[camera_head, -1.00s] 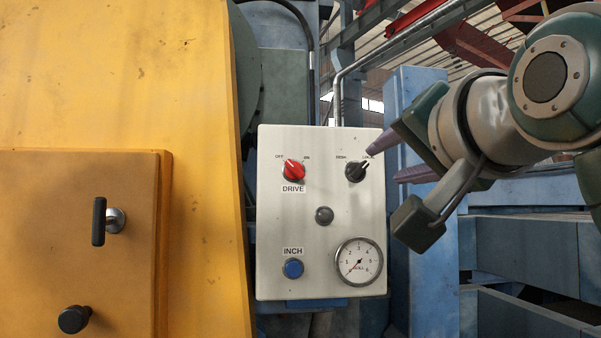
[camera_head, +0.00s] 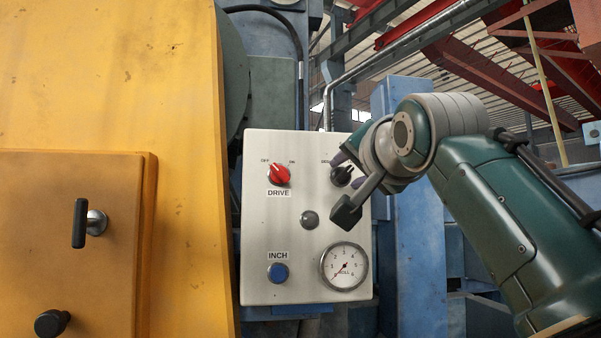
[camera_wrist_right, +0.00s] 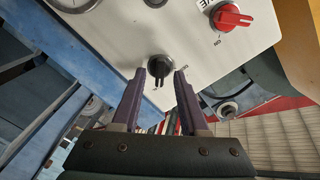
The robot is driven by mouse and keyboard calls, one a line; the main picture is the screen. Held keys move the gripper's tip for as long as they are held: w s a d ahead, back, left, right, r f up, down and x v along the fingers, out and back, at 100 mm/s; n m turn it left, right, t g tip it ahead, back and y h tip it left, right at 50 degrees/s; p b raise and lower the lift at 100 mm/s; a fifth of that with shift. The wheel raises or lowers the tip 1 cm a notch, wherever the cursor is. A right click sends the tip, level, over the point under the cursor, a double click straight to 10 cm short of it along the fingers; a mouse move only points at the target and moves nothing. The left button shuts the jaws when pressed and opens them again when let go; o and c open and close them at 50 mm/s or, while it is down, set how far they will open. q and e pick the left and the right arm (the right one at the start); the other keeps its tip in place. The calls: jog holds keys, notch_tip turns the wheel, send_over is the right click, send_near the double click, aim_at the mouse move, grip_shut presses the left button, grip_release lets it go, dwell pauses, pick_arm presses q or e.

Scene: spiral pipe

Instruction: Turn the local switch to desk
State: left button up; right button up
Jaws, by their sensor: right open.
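The local switch is a black knob (camera_head: 341,175) at the upper right of the white control panel (camera_head: 307,240). In the right wrist view the gripper (camera_wrist_right: 160,85) is open, with one fingertip on each side of the knob (camera_wrist_right: 160,67). I cannot tell whether they touch it, nor exactly where its pointer stands. My left gripper is not in view.
The panel also carries a red DRIVE knob (camera_head: 279,174), a grey button (camera_head: 309,220), a blue INCH button (camera_head: 277,272) and a round gauge (camera_head: 343,266). A yellow housing (camera_head: 110,80) with a handle stands at left. A blue post (camera_head: 412,240) stands right of the panel.

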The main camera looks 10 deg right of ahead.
grip_shut()
dwell(0.3)
dwell(0.3)
